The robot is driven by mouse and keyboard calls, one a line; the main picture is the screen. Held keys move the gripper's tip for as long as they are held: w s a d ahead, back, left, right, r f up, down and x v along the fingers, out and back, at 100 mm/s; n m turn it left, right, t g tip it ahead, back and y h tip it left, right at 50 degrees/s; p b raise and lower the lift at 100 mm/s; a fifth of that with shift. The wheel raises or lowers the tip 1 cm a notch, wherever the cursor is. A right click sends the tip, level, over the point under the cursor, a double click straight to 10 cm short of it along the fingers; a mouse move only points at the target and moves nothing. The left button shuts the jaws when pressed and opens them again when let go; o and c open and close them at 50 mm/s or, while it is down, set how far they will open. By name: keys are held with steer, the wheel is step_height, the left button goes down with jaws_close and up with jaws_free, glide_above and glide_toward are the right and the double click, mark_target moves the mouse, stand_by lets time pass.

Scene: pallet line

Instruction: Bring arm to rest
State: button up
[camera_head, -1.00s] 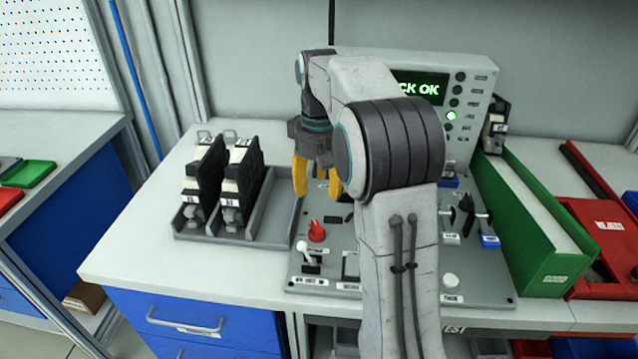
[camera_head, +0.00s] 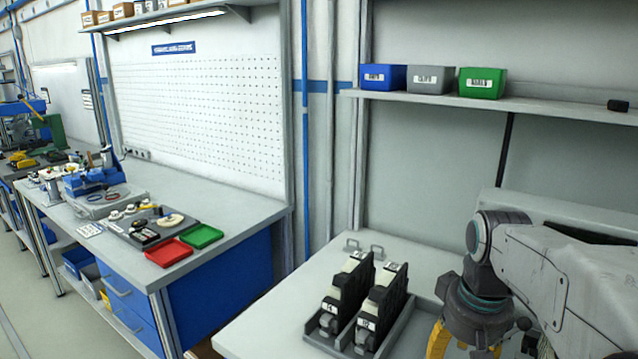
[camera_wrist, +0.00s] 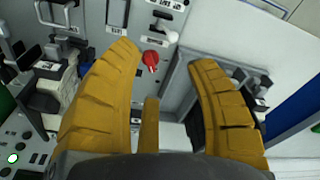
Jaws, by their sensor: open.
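My gripper (camera_wrist: 165,90) has yellow fingers, spread apart and empty in the wrist view. It points down over a grey panel with a red knob (camera_wrist: 151,59) and a white-tipped lever (camera_wrist: 165,32). In the head view my arm reaches in from the right edge, and the yellow fingers (camera_head: 462,340) show only in part at the bottom, cut off by the frame.
Two black-and-white modules (camera_head: 347,292) stand in a grey rack (camera_head: 398,335) on the bench, left of my gripper. Blue, grey and green bins (camera_head: 482,83) sit on a shelf above. A second bench with red (camera_head: 168,252) and green trays (camera_head: 201,236) is at left.

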steer(key=s+a+t+p, duration=0.1)
steer(key=s+a, duration=0.1)
steer(key=s, duration=0.5)
steer(key=s+a+f+t+p, duration=0.1)
steer(key=s+a+p, duration=0.1)
steer(key=s, duration=0.5)
steer(key=shift+s+a+f+n, duration=0.25)
steer(key=shift+s+a+n, duration=0.05)
